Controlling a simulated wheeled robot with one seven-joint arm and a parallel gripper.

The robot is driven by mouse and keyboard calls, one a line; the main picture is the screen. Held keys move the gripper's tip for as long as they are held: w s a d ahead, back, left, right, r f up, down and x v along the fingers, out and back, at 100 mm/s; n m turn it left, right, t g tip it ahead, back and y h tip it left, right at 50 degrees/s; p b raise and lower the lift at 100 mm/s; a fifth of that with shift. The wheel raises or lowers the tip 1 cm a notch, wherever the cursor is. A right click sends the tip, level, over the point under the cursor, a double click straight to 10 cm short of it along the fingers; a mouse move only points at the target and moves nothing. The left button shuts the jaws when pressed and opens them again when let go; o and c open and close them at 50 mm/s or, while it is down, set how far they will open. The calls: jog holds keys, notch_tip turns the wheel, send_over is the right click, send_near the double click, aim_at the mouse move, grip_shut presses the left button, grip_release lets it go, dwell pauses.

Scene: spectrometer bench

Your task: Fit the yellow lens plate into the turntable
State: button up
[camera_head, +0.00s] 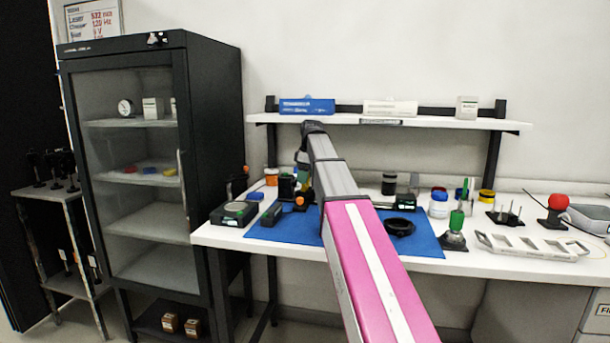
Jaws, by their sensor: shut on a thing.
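My arm reaches over the bench, and my gripper (303,178) is small and mostly hidden at its far end, above the left part of the blue mat (275,232). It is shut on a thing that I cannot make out. I cannot clearly identify the yellow lens plate; a small yellow piece (170,171) lies in the glass-fronted cabinet beside a blue and a red one. A dark cluster with an orange knob (299,201) stands below my gripper; whether it includes the turntable I cannot tell. A black ring-shaped part (399,227) lies on the mat, right of my arm.
The tall black cabinet (212,120) stands left of the white bench (480,263). A green-and-black meter (234,213) is at the bench's left end. Jars, a green-handled tool (455,228) and a grey rack (532,246) occupy the right. A shelf (345,120) runs above.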

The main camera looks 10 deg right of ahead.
jog(key=shift+f, duration=0.5)
jog(key=o, duration=1)
jog(key=shift+r, duration=0.1)
notch_tip(320, 180, up, 10)
jog(key=d, duration=0.1)
jog(key=shift+s+d+r, duration=0.25)
jog(key=shift+s, duration=0.1)
jog(key=shift+s, duration=0.1)
